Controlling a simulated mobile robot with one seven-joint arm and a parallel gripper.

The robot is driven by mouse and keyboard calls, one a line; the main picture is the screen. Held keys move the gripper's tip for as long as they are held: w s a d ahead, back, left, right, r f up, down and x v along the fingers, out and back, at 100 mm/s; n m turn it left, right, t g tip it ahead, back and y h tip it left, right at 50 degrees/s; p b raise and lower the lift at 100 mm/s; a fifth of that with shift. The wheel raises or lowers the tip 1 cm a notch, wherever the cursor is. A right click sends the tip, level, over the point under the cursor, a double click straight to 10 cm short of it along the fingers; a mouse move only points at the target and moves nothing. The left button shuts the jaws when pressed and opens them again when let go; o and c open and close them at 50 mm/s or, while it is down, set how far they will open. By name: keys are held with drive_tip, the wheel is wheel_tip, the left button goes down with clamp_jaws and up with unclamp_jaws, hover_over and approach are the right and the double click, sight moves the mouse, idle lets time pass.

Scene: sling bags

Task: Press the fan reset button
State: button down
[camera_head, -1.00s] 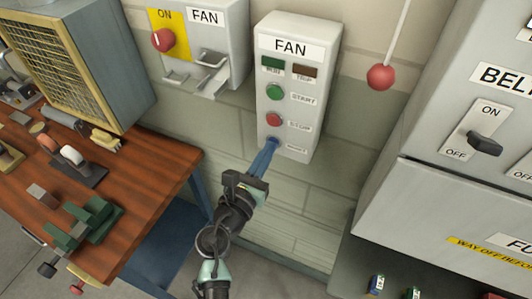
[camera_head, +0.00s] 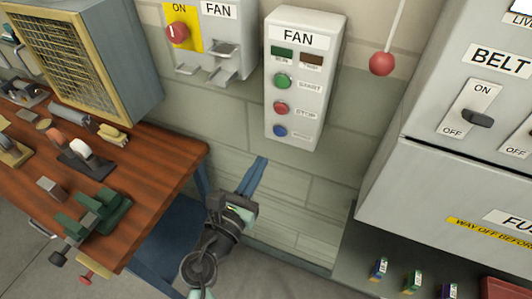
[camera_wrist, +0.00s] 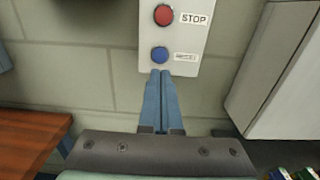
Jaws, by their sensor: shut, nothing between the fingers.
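The grey FAN control box (camera_head: 303,85) hangs on the wall in the head view, with a green START button (camera_head: 283,81), a red STOP button (camera_head: 281,108) and a blue button (camera_head: 280,131) at the bottom. The label beside the blue button is too small to read. The blue button (camera_wrist: 160,55) also shows in the wrist view, just beyond the fingertips. My gripper (camera_head: 260,162) has its blue fingers shut and empty, below the box in the head view and apart from the blue button. In the wrist view the fingers (camera_wrist: 160,74) point up towards it.
A FAN switch box (camera_head: 210,40) with a red knob is left of the control box. A red ball (camera_head: 381,63) hangs to the right. The BELT cabinet (camera_head: 440,160) stands at the right, and a wooden workbench (camera_head: 160,160) at the left.

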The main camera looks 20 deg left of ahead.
drive_tip(key=s, duration=0.4)
drive_tip(key=shift+a+f+b, duration=0.1)
drive_tip(key=shift+f+b, duration=0.15)
drive_tip(key=shift+b, duration=0.15)
drive_tip(key=shift+s, duration=0.15)
